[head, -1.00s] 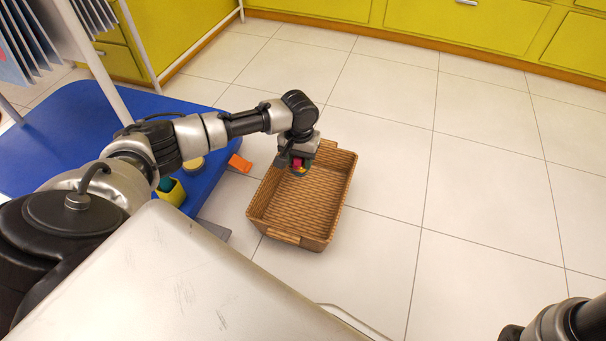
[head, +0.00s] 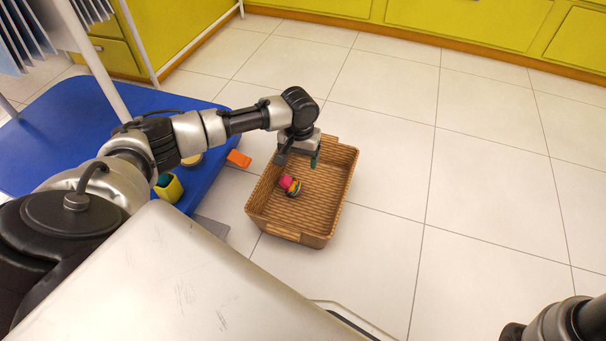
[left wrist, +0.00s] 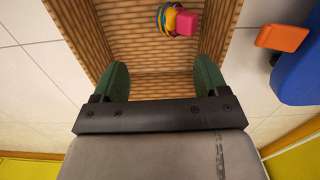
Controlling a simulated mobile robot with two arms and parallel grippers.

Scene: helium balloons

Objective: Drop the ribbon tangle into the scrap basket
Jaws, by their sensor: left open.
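The ribbon tangle (head: 291,185), a small bundle of pink, yellow and dark teal, is inside the scrap basket (head: 322,212), a brown woven rectangular basket on the floor. In the left wrist view the tangle (left wrist: 178,20) shows near the top, against the inside of the basket (left wrist: 140,58). My left gripper (head: 299,160) is above the basket's far part, fingers apart and empty. Its green finger pads (left wrist: 161,82) show wide open in the left wrist view, apart from the tangle. At the lower right, part of my right arm shows, but its gripper does not.
A blue platform (head: 75,125) stands to the left, with a yellow container (head: 171,190) on it. An orange object (head: 239,159) lies at the platform's edge, beside the basket. Yellow cabinets (head: 468,22) line the back. The tiled floor right of the basket is clear.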

